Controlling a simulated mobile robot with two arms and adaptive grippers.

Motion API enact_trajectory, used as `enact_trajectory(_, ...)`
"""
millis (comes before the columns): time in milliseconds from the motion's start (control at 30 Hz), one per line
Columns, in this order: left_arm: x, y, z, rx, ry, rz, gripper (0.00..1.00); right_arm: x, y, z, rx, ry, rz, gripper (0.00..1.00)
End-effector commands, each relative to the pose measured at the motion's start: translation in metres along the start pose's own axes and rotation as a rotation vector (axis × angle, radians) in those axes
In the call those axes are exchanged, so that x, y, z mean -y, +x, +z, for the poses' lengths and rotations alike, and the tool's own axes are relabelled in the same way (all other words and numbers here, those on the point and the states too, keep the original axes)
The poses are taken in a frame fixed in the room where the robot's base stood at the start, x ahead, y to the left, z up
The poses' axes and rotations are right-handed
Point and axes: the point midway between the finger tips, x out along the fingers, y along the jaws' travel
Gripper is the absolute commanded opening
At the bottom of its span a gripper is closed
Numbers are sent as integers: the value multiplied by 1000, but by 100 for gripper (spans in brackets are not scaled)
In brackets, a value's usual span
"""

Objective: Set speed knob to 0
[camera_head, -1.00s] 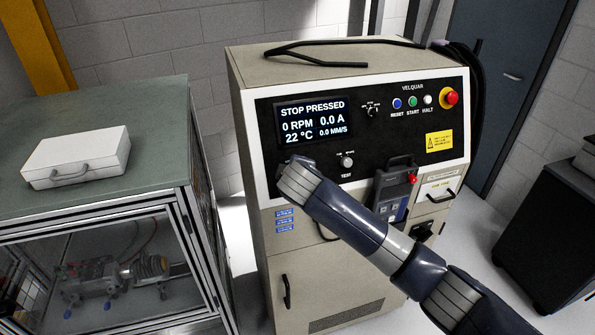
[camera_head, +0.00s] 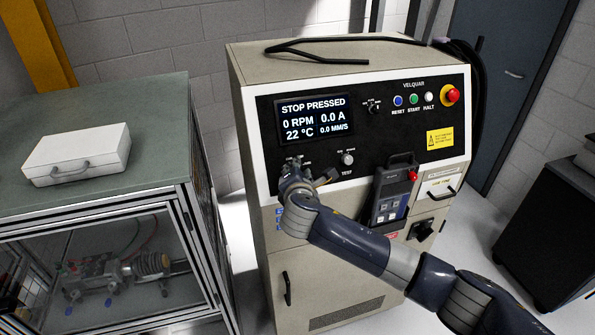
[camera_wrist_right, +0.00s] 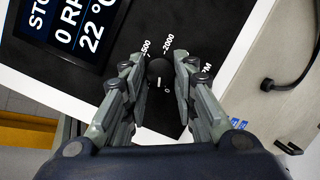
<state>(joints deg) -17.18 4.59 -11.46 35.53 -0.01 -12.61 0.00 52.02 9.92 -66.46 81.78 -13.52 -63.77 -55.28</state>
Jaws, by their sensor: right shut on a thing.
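The speed knob (camera_wrist_right: 158,69) is small, round and dark, on the black control panel in the right wrist view. It sits between the two fingers of my right gripper (camera_wrist_right: 157,78), which is shut on it. A short white mark shows on or just below the knob, with a "0" beside it. Printed numbers, "2000" and one ending in "500", lie above it. In the head view my right gripper (camera_head: 295,168) is at the lower left of the panel and hides the knob. My left gripper is not in view.
The display (camera_head: 314,118) reads STOP PRESSED and 0 RPM. A handheld pendant (camera_head: 390,195) hangs farther right. A red emergency button (camera_head: 451,96) is at upper right. A glazed bench (camera_head: 105,200) stands left.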

Motion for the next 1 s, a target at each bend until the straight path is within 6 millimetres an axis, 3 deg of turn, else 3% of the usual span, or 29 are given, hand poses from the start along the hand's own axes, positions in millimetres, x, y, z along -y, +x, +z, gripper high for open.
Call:
enact_trajectory(500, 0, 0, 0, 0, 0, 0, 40, 3, 0, 0, 19, -367, 101, 2)
enact_trajectory(1000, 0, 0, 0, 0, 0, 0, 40, 5, 0, -1, 22, -461, 125, 2)
